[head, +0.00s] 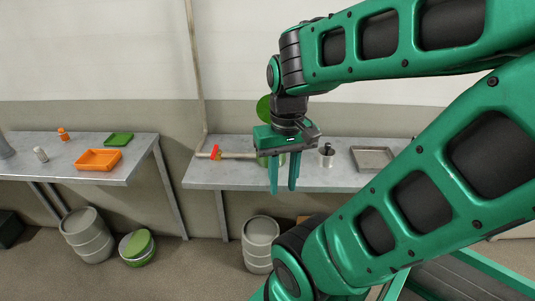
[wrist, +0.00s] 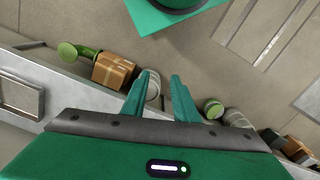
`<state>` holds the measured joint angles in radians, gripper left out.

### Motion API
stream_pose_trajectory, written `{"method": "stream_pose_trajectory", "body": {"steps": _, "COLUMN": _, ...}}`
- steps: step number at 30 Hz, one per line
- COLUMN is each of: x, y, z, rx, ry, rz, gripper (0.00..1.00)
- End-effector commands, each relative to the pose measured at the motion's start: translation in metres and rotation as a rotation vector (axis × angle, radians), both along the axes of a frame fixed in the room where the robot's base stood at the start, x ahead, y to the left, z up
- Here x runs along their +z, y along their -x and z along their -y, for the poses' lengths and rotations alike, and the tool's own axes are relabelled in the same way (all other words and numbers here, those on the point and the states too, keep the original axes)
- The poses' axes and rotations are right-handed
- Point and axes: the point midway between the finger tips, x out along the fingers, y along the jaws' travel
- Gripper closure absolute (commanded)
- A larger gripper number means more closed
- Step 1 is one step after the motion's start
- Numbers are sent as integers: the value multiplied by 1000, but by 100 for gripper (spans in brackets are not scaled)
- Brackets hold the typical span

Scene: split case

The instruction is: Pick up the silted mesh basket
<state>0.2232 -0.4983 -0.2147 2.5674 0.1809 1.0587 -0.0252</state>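I cannot make out a mesh basket for certain in either view. A small grey metal cup (head: 326,158) with something dark at its top stands on the middle bench, right of my gripper. A green rounded thing (head: 264,109) shows partly behind my wrist, and its lower part is hidden. My gripper (head: 284,188) hangs fingers down in front of the middle bench. Its two green fingers are apart with nothing between them. The wrist view also shows the fingers (wrist: 160,90) apart and empty.
The middle bench (head: 215,176) carries a grey tray (head: 373,158) and a pipe with a red handle (head: 214,152). The left bench (head: 50,165) holds an orange tray (head: 98,160), a green tray (head: 119,139) and small bottles. Barrels (head: 261,240) and a cardboard box (wrist: 112,70) stand low down.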

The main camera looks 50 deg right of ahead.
Motion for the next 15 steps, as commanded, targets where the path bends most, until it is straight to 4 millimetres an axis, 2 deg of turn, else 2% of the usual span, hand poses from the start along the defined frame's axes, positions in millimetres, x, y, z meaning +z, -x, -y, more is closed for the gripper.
{"method": "stream_pose_trajectory", "body": {"steps": 2, "x": 0, "y": -3, "z": 2, "rx": 17, "ry": -6, "rz": 12, "gripper": 73}}
{"method": "stream_pose_trajectory", "body": {"steps": 5, "x": -3, "y": -18, "z": 10, "rx": 76, "ry": -27, "rz": 27, "gripper": 73}}
{"method": "stream_pose_trajectory", "body": {"steps": 11, "x": -17, "y": -59, "z": 32, "rx": 265, "ry": -103, "rz": 115, "gripper": 73}}
{"method": "stream_pose_trajectory", "body": {"steps": 15, "x": -27, "y": -86, "z": 55, "rx": 393, "ry": -153, "rz": 217, "gripper": 73}}
